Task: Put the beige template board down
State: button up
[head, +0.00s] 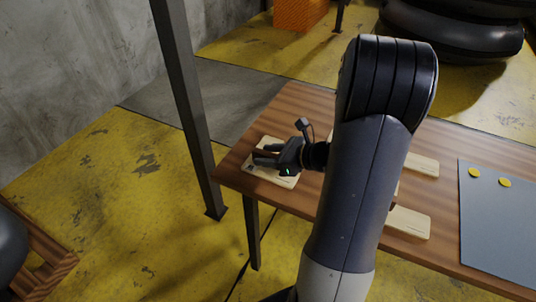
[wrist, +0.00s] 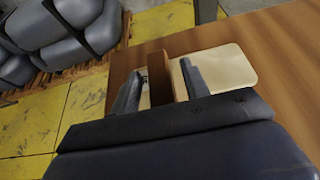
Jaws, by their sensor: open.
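A beige template board (head: 287,181) lies at the left end of the wooden table (head: 236,176). It also shows in the wrist view (wrist: 228,68), where it appears flat on the table top. My gripper (head: 266,156) is over this board. In the wrist view my gripper (wrist: 160,88) is open, with a finger on each side of an upright brown block (wrist: 159,72) that looks like a grip on the board. Whether the fingers touch the block, I cannot tell. The fingers and palm hide part of the board.
Two more beige boards, one farther back (head: 422,166) and one near the front edge (head: 409,222), lie right of my arm, which partly hides them. A grey mat (head: 490,225) with yellow discs (head: 474,173) covers the right side. A dark post (head: 186,100) stands beside the table's left end.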

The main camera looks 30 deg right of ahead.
jog(key=shift+r, duration=0.25)
jog(key=p+v, duration=0.1)
jog(key=v, duration=1.1)
